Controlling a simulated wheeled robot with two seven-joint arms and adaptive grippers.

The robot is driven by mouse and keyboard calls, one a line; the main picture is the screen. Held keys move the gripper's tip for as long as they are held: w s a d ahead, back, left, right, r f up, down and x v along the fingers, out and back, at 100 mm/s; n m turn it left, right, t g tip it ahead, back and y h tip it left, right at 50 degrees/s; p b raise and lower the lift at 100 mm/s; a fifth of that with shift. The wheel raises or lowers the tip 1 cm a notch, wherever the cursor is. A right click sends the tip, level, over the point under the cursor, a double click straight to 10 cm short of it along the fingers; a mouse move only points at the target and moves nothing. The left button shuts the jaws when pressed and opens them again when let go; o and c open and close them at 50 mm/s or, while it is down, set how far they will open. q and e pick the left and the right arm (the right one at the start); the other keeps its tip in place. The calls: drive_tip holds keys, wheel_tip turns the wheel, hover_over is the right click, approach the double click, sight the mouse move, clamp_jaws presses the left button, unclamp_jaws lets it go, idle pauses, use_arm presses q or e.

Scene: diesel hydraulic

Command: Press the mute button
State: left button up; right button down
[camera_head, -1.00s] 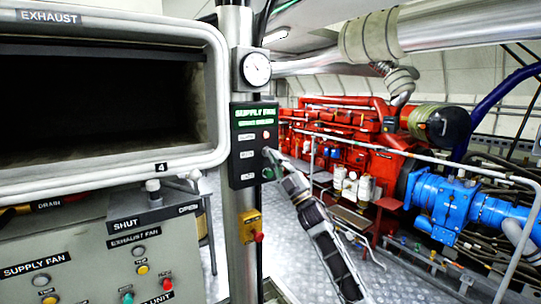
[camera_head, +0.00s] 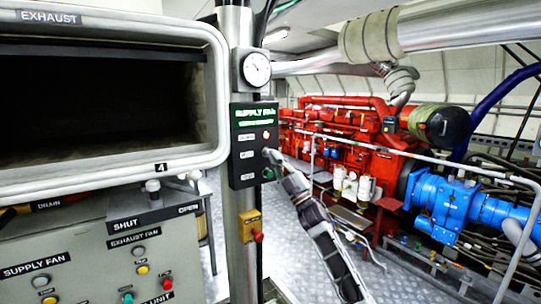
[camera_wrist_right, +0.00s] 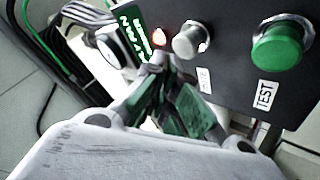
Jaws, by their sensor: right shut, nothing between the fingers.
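The black control panel (camera_head: 243,158) with a green lit "SUPPLY FAN" display hangs on the grey pole in the head view. In the right wrist view, a pale grey round button (camera_wrist_right: 191,40) sits between a lit red lamp (camera_wrist_right: 159,37) and a large green button (camera_wrist_right: 278,42) labelled TEST. The label by the grey button is partly hidden; it ends in "TE". My right gripper (camera_wrist_right: 168,76) is shut and empty, its fingertips close to the grey button and lamp. I cannot tell whether they touch. In the head view, the right gripper (camera_head: 270,156) is at the panel's right edge. My left gripper is not in view.
A gauge (camera_head: 256,69) is above the panel, and a yellow box (camera_head: 249,226) with a red knob is below. A grey console (camera_head: 80,265) with several buttons stands at left. Red and blue machinery (camera_head: 345,140) and a railing are behind my right arm.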

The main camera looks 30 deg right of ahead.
drive_tip(key=shift+w, duration=0.95)
idle(1.6)
drive_tip(key=shift+s, duration=0.95)
drive_tip(key=shift+s, duration=0.1)
idle(0.3)
drive_tip(key=shift+s+d, duration=0.2)
drive_tip(key=shift+s, duration=2.2)
